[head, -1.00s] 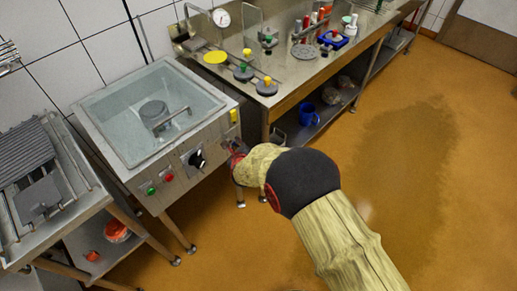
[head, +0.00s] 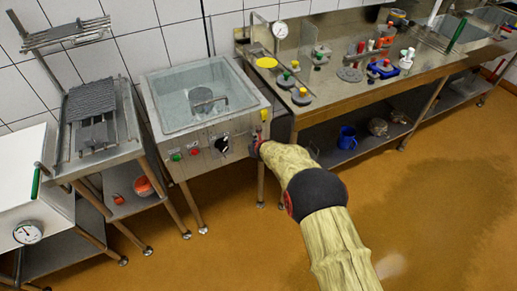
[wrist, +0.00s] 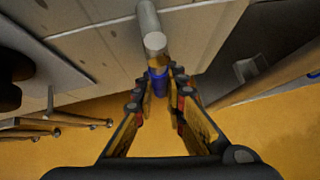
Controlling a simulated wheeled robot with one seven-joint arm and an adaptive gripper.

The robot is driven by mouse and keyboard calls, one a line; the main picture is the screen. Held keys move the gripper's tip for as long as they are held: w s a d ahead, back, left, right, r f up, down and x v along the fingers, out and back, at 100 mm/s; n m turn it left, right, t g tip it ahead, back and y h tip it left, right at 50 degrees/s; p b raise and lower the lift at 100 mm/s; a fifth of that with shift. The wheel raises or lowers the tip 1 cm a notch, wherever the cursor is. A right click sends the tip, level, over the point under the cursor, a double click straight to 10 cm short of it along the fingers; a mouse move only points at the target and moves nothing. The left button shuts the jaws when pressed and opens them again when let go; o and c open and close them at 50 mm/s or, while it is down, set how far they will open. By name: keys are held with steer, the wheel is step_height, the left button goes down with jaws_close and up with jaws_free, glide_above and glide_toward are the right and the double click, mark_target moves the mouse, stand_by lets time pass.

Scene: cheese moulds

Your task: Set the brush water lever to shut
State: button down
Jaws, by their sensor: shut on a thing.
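My gripper (wrist: 160,85) is shut on a small blue piece (wrist: 158,74) at the end of a grey rod (wrist: 150,28) in the wrist view. This piece looks like the handle of the brush water lever; its full shape and setting are hidden between the fingers. In the head view my gripper (head: 256,147) is at the right end of the front panel of a steel water basin (head: 205,150), just below a yellow part (head: 264,115). The lever itself is hidden there behind my wrist.
The panel also carries a green button (head: 176,157), a red button (head: 194,152) and a black knob (head: 222,145). A steel bench (head: 330,104) with moulds stands to the right, with a blue mug (head: 347,137) on its lower shelf. Open orange floor lies in front.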

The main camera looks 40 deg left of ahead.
steer(key=shift+f, duration=0.1)
stand_by(0.3)
steer(key=c, duration=1.8)
jaws_free()
steer(key=shift+v, duration=6)
